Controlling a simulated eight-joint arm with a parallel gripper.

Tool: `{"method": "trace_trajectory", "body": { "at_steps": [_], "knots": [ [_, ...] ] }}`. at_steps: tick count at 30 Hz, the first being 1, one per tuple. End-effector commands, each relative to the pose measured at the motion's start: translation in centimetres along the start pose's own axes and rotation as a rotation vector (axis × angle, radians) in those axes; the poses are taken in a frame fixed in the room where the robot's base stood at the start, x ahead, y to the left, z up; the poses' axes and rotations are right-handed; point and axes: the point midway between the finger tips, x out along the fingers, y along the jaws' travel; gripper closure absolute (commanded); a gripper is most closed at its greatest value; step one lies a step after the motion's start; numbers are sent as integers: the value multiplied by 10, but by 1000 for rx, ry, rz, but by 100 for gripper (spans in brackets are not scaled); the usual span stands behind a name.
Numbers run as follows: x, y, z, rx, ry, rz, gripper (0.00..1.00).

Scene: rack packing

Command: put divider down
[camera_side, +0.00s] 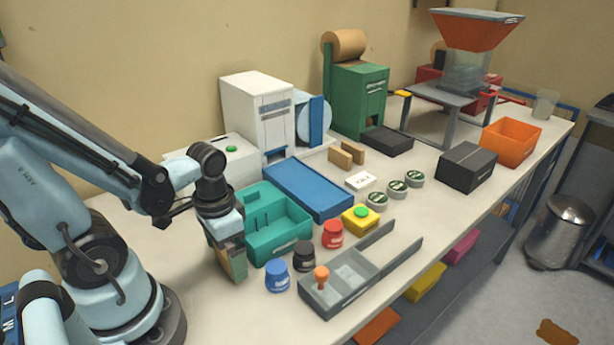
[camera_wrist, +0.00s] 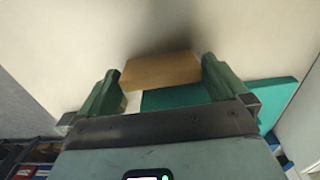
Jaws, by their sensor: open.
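My gripper (camera_wrist: 163,90) is open, with its two green fingers on either side of a tan divider (camera_wrist: 160,69). The divider lies between the fingers with a narrow gap at the left finger; contact at the right finger is hard to tell. In the side view my gripper (camera_side: 228,262) is low over the table, just left of the teal crate (camera_side: 268,262), and mostly hides the divider. Two more tan dividers (camera_side: 346,155) stand on the table behind the blue tray. The teal crate also shows beside the right finger in the wrist view (camera_wrist: 270,97).
The blue tray (camera_side: 308,190) sits behind the teal crate. Blue, black and red jars (camera_side: 332,234) and a grey rack (camera_side: 350,285) with an orange knob stand to the right. A white machine (camera_side: 262,115) is behind. The table left of the crate is clear.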

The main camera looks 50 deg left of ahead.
Motion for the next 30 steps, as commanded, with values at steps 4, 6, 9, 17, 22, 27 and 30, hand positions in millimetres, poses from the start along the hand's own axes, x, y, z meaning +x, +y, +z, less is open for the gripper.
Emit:
{"method": "trace_trajectory", "body": {
  "at_steps": [4,6,9,17,22,27,30],
  "knots": [
    [-11,0,0,0,0,0,0],
    [-16,0,0,0,0,0,0],
    [-23,0,1,0,0,0,0],
    [-46,0,0,0,0,0,0],
    [-63,0,0,0,0,0,0],
    [-82,0,1,0,0,0,0],
    [-93,0,0,0,0,0,0]
  ]
}}
